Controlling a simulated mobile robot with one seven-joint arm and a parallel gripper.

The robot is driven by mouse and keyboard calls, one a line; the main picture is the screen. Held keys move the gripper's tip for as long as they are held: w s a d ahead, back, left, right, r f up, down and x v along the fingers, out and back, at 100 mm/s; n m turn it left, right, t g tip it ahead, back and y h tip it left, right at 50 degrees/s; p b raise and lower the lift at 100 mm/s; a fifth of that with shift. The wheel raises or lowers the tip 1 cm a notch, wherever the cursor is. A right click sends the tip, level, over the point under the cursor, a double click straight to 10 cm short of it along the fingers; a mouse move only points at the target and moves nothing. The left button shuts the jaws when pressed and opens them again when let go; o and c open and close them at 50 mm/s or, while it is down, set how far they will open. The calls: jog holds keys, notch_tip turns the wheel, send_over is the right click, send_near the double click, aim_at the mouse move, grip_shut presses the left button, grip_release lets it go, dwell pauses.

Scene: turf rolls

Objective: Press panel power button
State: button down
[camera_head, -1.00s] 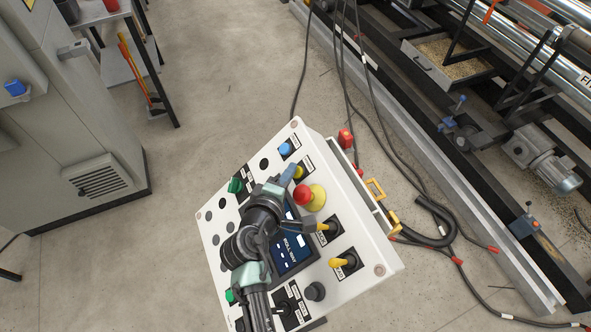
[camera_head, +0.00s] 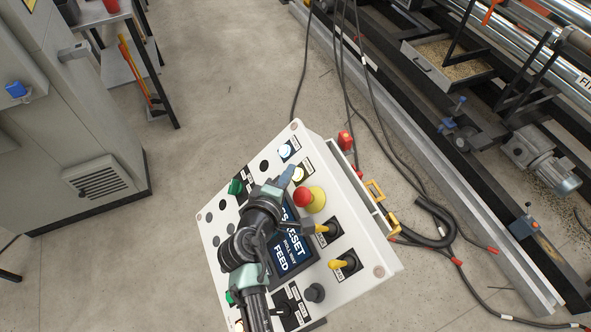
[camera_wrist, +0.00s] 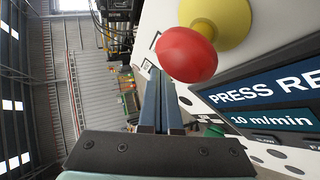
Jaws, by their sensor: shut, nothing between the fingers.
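The white control panel (camera_head: 350,235) stands tilted at the bottom centre of the head view. My gripper (camera_head: 289,170) is shut and empty, its fingertips over the panel's upper part beside a lit pale yellow button (camera_head: 299,174). I cannot tell whether they touch it. A lit bluish-white button (camera_head: 285,151) sits just above. The labels are too small to read, so I cannot tell which is the power button. The panel screen (camera_head: 290,245) is lit and shows large text. In the wrist view the shut fingers (camera_wrist: 158,80) lie left of the red mushroom button (camera_wrist: 187,54), and the screen reads "PRESS RE".
Yellow-handled switches (camera_head: 340,263) lie further down. Black cables (camera_head: 395,160) run on the floor at right. A grey cabinet (camera_head: 75,150) stands at left, with clear floor between.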

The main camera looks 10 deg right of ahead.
jog(key=shift+a+r, duration=0.25)
jog(key=shift+s+a+r+p, duration=0.3)
jog(key=shift+a+r+p, duration=0.5)
jog(key=shift+r, duration=0.15)
jog(key=shift+s+a+r+p, duration=0.25)
jog(key=shift+a+r+p, duration=0.45)
jog(key=shift+r, duration=0.2)
